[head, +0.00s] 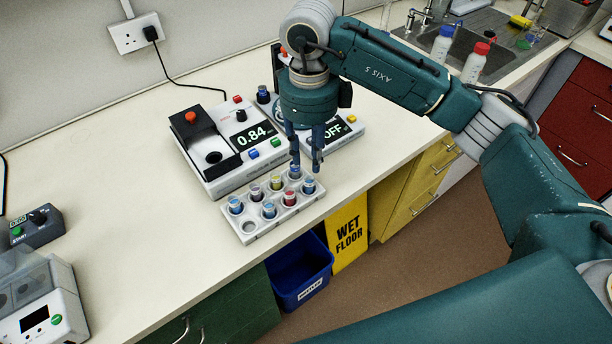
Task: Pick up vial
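A white rack (262,232) stands near the front edge of the bench and holds several small vials in two rows. Their caps differ: a yellow-capped vial (276,183), a red-capped vial (289,199), and several blue-capped ones, such as the vial (235,205) at the left end. The front-left hole is empty. My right gripper (306,167) points down over the rack's right end, its two fingers apart with a gap between them. A blue-capped vial (295,173) is close by its left finger; I cannot tell whether they touch. My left gripper is out of view.
Behind the rack stands a device (215,165) reading 0.84, and a second device (345,133) reading OFF, partly hidden by my gripper. Bottles (473,62) are by the sink. The bench's left middle is clear.

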